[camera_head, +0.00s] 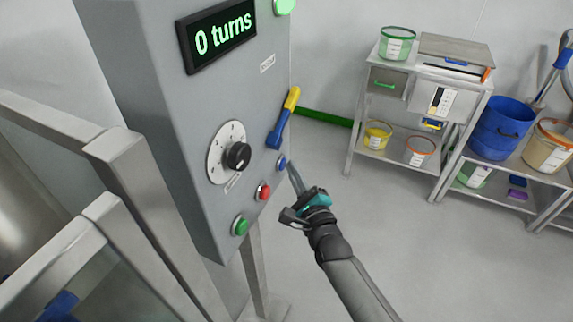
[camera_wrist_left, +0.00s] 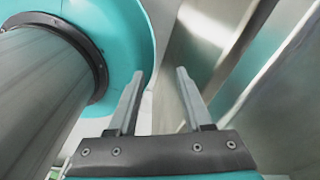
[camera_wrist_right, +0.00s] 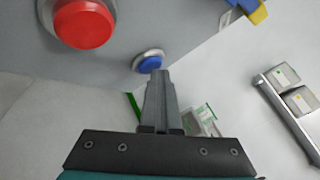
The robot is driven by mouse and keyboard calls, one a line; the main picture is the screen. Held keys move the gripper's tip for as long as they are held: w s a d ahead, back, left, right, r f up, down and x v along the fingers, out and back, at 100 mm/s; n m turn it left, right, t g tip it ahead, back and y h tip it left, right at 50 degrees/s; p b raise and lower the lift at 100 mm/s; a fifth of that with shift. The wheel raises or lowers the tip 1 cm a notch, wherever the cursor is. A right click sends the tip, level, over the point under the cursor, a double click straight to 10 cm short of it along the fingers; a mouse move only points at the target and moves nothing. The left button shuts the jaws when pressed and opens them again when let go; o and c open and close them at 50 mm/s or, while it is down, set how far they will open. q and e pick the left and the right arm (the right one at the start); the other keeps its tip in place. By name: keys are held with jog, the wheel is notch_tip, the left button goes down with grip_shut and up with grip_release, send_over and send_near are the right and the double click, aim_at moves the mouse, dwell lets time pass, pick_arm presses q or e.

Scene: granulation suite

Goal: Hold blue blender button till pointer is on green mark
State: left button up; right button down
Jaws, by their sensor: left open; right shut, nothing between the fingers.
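The blue button (camera_head: 282,163) sits on the grey control panel (camera_head: 175,110), right of the red button (camera_head: 263,191). My right gripper (camera_head: 290,166) is shut and empty, its fingertips at the blue button. In the right wrist view the closed fingertips (camera_wrist_right: 160,74) overlap the lower edge of the blue button (camera_wrist_right: 150,64); whether they touch or press it I cannot tell. A dial with a black knob (camera_head: 238,156) is on the panel; no green mark or pointer can be made out. The display (camera_head: 217,35) reads "0 turns". My left gripper (camera_wrist_left: 155,98) is open and empty in the left wrist view.
Metal rails (camera_head: 60,125) stand at left. A shelf (camera_head: 355,120) with tubs and a blue bucket (camera_head: 501,128) stands behind. Floor between is clear.

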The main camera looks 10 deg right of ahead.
dwell(0.8)
jog(key=shift+s+d, duration=0.55)
jog(key=shift+d, duration=0.2)
jog(key=shift+s+d+p, duration=0.35)
jog(key=shift+s+d, duration=0.35)
jog(key=shift+d, duration=0.35)
jog(key=shift+s+d+p, duration=0.35)
jog(key=shift+s+d, duration=0.35)
jog(key=shift+d, duration=0.35)
